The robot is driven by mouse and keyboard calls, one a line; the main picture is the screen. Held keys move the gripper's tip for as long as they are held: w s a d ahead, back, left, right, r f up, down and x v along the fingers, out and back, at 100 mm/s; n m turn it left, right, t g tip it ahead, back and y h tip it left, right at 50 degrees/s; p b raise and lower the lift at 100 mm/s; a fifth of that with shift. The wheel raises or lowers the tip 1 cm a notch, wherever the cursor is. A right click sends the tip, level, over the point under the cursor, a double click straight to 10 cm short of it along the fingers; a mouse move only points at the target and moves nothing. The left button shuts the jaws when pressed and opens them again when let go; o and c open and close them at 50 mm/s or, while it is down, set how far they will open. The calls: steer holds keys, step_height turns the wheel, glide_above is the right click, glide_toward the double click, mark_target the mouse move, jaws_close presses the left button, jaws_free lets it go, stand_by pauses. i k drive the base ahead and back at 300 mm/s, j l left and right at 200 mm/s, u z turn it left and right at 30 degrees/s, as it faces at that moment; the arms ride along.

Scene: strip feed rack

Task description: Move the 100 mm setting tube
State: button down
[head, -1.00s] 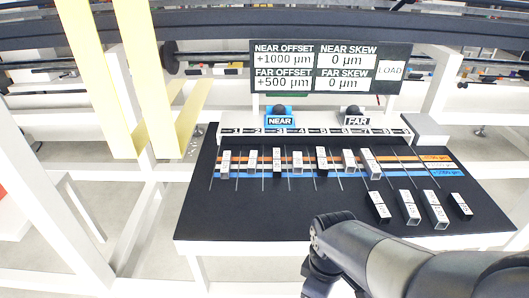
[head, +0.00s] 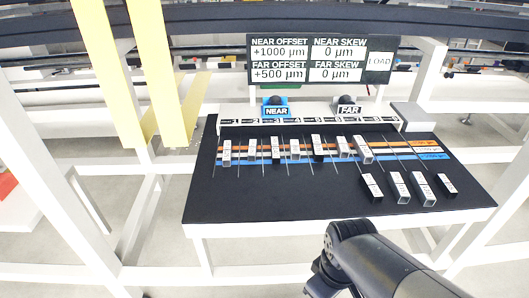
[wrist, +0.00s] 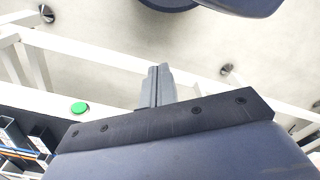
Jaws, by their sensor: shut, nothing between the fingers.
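Several small tubes with pale labelled tops stand in a row across the black board (head: 290,205), one of them at its left end (head: 227,152). A few more stand apart at the right front, such as a dark tube (head: 372,187) and a light one (head: 423,189). Their markings are too small to tell which is the 100 mm setting tube. My gripper shows in the wrist view (wrist: 156,84) with its fingers together and empty. In the head view my arm is in front of the board's near edge, apart from the tubes.
A display panel (head: 321,60) stands behind the board, with a NEAR knob (head: 276,105) and a FAR knob (head: 348,104) below it. Yellow strips (head: 155,75) hang at the left. White frame beams surround the board.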

mark_target(341, 142)
steer(key=i+j+z, duration=0.1)
steer(key=i+l+z, duration=0.35)
steer(key=i+l, duration=0.55)
